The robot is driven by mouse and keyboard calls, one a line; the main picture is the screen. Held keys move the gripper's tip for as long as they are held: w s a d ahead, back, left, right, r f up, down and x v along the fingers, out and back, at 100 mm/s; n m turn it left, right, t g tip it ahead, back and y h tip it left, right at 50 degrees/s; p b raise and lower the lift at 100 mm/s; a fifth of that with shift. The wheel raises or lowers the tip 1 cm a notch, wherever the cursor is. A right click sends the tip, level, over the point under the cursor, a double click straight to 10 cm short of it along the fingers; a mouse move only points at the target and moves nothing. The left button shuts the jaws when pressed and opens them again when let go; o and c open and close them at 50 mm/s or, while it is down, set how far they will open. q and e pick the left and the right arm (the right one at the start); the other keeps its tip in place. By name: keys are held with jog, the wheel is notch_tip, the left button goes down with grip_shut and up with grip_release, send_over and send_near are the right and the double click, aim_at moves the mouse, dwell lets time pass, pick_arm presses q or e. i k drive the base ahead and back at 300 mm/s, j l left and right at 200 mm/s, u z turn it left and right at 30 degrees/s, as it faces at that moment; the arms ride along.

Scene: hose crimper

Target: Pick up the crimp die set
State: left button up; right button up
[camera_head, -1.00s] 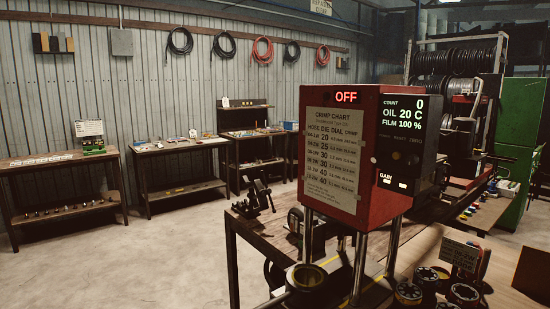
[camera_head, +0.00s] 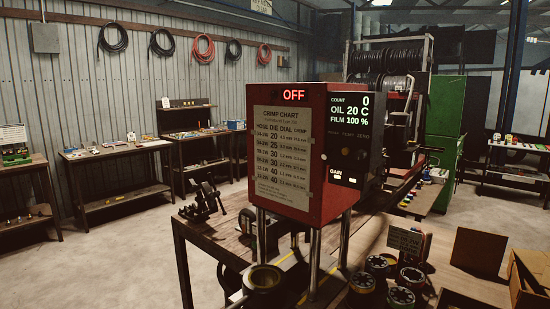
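Several round crimp die sets stand together at the bottom right of the crimper in the head view. They are dark cylinders with coloured rings; one has a green ring (camera_head: 401,297), one a reddish ring (camera_head: 412,276), and another (camera_head: 362,282) stands nearest the press. The red crimper (camera_head: 330,150) stands on the bench with its display reading OFF and a crimp chart on its front. A dark ring-shaped part (camera_head: 263,278) sits under the crimper head between its posts. Neither gripper is in view.
A small sign (camera_head: 404,240) stands behind the dies. Cardboard boxes (camera_head: 530,275) and a brown panel (camera_head: 479,251) are at the right. A black clamp-like tool (camera_head: 203,202) is on the bench's left part. Open floor lies to the left.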

aim_at(376, 266)
jog(key=j+z, duration=0.1)
jog(key=z, duration=0.3)
jog(key=i+j+z, duration=0.1)
jog(key=z, duration=0.3)
jog(key=j+z, duration=0.15)
jog(key=z, duration=0.25)
jog(key=j+z, duration=0.3)
jog(key=j, duration=0.7)
jog(key=j+z, duration=0.35)
jog(key=j, duration=0.65)
jog(key=k, duration=0.05)
